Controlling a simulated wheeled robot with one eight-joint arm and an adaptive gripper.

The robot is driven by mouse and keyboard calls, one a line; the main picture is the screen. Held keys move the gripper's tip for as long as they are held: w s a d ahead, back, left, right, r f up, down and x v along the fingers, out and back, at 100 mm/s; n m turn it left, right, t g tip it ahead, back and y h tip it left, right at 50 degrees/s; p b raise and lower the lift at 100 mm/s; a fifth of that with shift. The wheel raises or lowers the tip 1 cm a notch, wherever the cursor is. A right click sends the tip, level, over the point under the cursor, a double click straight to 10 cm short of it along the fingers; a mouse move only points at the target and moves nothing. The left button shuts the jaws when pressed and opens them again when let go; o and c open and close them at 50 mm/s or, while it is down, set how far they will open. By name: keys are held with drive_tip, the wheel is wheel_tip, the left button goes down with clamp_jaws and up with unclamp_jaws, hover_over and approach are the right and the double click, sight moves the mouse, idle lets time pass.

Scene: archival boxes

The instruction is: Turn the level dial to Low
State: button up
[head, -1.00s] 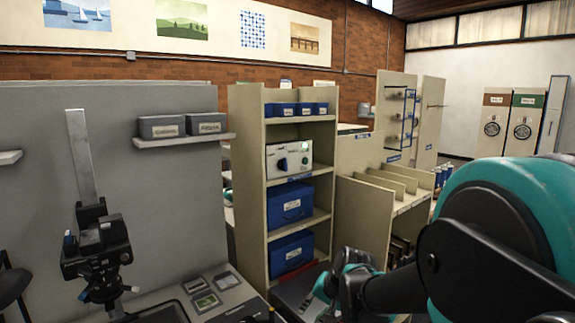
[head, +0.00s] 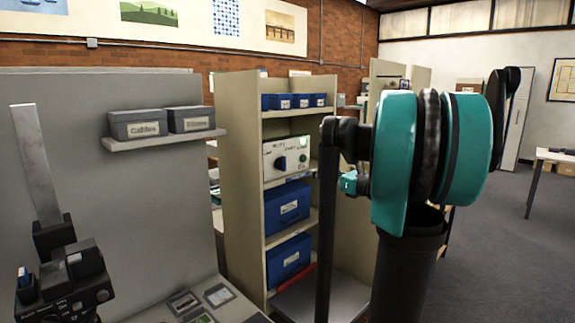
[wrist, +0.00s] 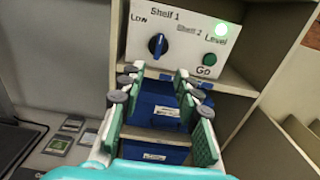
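A white control panel (wrist: 185,30) is fixed in a shelf unit. Its dark blue dial (wrist: 158,46) has a light pointer mark that seems to point roughly upward, toward "Shelf 1". "Low" is printed at its upper left and "Shelf 2" to its right. A green button (wrist: 210,59) marked "Go" and a lit green lamp (wrist: 221,29) by "Level" are on the right. The dial also shows in the head view (head: 282,163). My gripper (wrist: 158,88) is open and empty, its fingers spread below and in front of the dial, apart from it.
The shelf unit (head: 238,170) has side walls around the panel. Blue boxes (head: 288,205) stand on shelves below it, smaller ones (head: 302,101) above. A grey partition (head: 80,180) with two grey boxes stands left. Open floor (head: 490,240) lies to the right.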

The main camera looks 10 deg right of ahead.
sight(285, 163)
drive_tip(key=x, duration=1.5)
drive_tip(key=shift+w+a+f, duration=0.1)
drive_tip(key=shift+w+a, duration=0.05)
drive_tip(key=shift+a, duration=0.05)
clamp_jaws()
